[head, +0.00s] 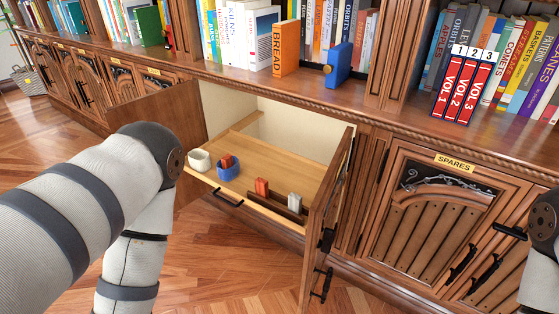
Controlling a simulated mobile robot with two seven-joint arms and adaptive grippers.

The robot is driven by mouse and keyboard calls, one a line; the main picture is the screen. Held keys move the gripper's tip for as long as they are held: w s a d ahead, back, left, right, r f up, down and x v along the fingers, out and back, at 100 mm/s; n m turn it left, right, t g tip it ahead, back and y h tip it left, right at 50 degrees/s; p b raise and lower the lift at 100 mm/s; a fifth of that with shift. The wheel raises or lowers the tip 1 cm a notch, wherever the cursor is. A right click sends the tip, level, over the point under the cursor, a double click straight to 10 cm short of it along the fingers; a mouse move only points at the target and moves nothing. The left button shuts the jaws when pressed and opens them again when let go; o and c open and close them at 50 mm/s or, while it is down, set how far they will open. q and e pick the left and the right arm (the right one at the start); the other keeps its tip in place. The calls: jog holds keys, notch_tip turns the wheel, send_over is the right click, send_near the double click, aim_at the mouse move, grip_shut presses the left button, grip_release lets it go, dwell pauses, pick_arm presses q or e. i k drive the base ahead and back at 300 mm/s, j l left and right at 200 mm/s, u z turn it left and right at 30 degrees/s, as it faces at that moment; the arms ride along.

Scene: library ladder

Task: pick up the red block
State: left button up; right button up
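Two red pieces show on the pulled-out wooden tray (220,190) of the open cabinet. One red block (262,187) stands upright at a dark slotted rack (281,208) along the tray's front right. A smaller red piece (226,160) pokes up at the blue cup (229,172); whether it is in or behind the cup I cannot tell. A white block (294,203) stands at the rack, right of the red block. My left arm reaches in from the left and bends downward; its gripper is out of frame. Only a part of my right arm shows at the right edge, without its gripper.
A white cup (200,161) stands left of the blue cup. The open right door (328,220) borders the tray's right side. A closed cabinet labelled SPARES (454,162) is farther right. Books line the shelf above, with an orange BREAD book (285,48) and a blue bookend (338,65).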

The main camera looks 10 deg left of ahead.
aim_at(261, 184)
jog(key=j+z, duration=0.3)
jog(key=j, duration=0.4)
jog(key=j+z, duration=0.3)
jog(key=j, duration=0.45)
